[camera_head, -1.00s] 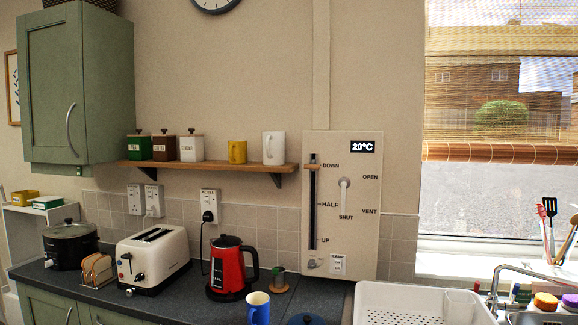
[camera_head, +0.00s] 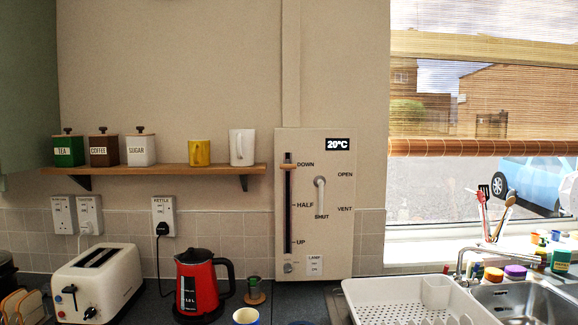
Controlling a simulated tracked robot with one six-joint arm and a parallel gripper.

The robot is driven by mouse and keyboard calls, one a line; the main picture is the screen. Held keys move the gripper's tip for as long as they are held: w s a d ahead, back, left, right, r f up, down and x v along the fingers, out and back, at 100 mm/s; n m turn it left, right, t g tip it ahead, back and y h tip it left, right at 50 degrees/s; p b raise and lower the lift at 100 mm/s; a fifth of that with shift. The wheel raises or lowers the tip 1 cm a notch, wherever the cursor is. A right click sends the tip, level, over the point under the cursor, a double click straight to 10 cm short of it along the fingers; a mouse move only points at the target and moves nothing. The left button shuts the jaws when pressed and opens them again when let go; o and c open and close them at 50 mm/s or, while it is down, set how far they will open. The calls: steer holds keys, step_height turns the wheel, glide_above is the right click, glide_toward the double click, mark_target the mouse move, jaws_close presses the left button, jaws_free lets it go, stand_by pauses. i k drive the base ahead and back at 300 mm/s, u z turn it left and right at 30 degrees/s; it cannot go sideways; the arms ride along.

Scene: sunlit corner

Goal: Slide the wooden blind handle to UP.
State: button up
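The wooden blind handle (camera_head: 288,166) is a small light-brown piece at the top of a dark vertical slot (camera_head: 288,212). It sits level with the DOWN label, with HALF at mid-slot and UP near the bottom. The slot is on a pale wall panel (camera_head: 335,262) with a 20°C display and a white lever (camera_head: 320,190) by OPEN, VENT and SHUT. The woven blind (camera_head: 480,95) hangs over the upper part of the window, its brown bottom roll (camera_head: 480,147) about halfway down the visible glass. My gripper is not in view.
A wooden shelf (camera_head: 215,169) with canisters and mugs ends just left of the panel. A tap (camera_head: 464,262) and sink stand at right.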

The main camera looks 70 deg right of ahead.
mark_target(287, 166)
steer(key=z, duration=0.65)
steer(key=i, duration=0.9)
steer(key=z, duration=0.65)
